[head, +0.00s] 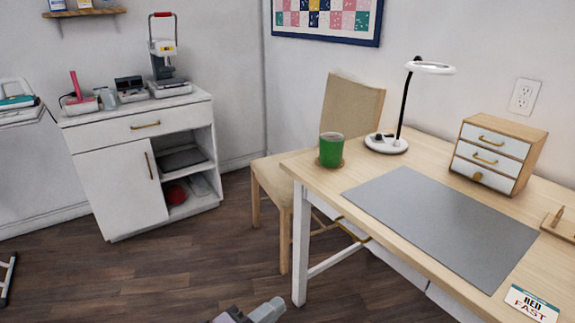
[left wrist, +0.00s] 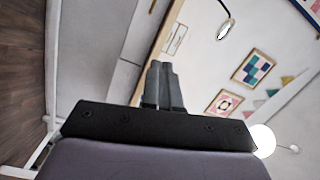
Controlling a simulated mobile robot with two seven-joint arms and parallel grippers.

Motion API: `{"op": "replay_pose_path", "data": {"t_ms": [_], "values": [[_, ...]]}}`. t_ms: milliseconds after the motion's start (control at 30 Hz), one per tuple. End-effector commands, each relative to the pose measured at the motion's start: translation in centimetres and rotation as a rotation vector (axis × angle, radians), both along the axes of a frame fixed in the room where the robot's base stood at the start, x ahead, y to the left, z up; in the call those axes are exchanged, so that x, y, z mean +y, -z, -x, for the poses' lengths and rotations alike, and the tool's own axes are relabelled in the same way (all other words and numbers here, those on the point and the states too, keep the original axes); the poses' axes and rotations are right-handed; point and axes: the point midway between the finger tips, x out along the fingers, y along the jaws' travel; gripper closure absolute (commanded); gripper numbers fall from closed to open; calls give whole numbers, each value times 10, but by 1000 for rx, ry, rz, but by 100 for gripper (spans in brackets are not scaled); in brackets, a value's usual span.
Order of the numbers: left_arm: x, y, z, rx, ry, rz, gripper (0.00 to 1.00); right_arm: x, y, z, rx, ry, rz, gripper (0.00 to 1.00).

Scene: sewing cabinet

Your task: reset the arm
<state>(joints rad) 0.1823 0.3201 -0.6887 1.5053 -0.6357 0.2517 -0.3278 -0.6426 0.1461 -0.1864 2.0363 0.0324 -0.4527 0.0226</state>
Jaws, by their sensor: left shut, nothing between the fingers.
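My left gripper (head: 268,309) shows at the bottom edge of the head view, low in front of the white-legged table (head: 299,245). Its two grey fingers are together and hold nothing. In the left wrist view the shut fingers (left wrist: 158,75) point up the picture, with the table's underside and drawer front beyond them. They look apart from the table. My right gripper is in neither view.
The table carries a green cup (head: 331,150), a ring lamp (head: 387,143), a grey mat (head: 440,225), a small drawer box (head: 497,150) and a card (head: 531,303). A white cabinet (head: 115,190) stands left. Floor between is clear.

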Motion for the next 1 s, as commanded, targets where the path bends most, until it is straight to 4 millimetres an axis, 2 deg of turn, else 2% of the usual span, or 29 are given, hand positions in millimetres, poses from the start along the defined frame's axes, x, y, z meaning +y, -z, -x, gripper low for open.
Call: {"op": "replay_pose_path", "data": {"t_ms": [33,267,367,500,600,700,800,1000], "values": [[6,-11,6,69,-49,58,100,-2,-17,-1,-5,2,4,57],[56,-19,37,446,-328,352,100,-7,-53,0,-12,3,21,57],[84,-16,61,629,-470,486,100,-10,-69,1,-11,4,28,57],[124,-11,103,867,-663,653,100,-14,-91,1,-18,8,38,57],[145,-7,134,1001,-779,748,100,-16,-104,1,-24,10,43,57],[160,-5,158,1093,-861,813,100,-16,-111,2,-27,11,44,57],[168,-3,172,1144,-909,849,100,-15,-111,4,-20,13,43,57],[172,0,177,1166,-929,865,100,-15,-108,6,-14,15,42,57]]}}
